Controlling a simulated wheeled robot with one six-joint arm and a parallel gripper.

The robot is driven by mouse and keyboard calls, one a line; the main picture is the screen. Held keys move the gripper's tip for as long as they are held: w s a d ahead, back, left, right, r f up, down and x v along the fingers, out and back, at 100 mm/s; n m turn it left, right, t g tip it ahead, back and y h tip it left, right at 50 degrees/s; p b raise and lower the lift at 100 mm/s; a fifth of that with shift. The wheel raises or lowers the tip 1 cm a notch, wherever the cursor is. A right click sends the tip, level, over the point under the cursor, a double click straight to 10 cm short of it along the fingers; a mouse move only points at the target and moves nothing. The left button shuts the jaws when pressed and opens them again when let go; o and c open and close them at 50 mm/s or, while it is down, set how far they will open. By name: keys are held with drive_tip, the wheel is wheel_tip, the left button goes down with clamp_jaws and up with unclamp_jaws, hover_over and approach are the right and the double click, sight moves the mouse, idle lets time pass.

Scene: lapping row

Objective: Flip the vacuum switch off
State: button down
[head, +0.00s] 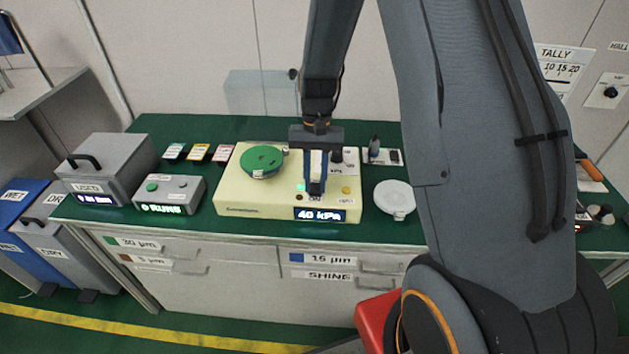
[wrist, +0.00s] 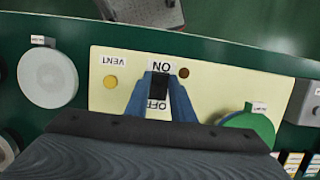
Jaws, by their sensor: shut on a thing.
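The vacuum switch (wrist: 159,84) is a dark rocker on the cream machine (head: 285,206), between an ON label and an OFF label in the wrist view. My gripper (wrist: 161,85) is shut on it, with a blue finger on each side. In the head view my gripper (head: 316,185) points down at the machine's right part and hides most of the switch. The ON label shows just in front of the fingers. The machine's front display (head: 320,214) reads 40 kPa.
A green disc (head: 261,161) sits on the machine's left part. A white round plate (head: 395,197) lies to its right, and a grey control box (head: 169,192) and a USED box (head: 107,161) stand to its left. A yellow VENT button (wrist: 110,82) is beside the switch.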

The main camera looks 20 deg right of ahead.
sight(316, 184)
drive_tip(key=c, duration=1.5)
unclamp_jaws()
drive_tip(key=shift+w+r, duration=0.1)
drive_tip(key=b+v, duration=0.2)
drive_tip(key=v, duration=0.5)
drive_tip(key=shift+r, duration=0.3)
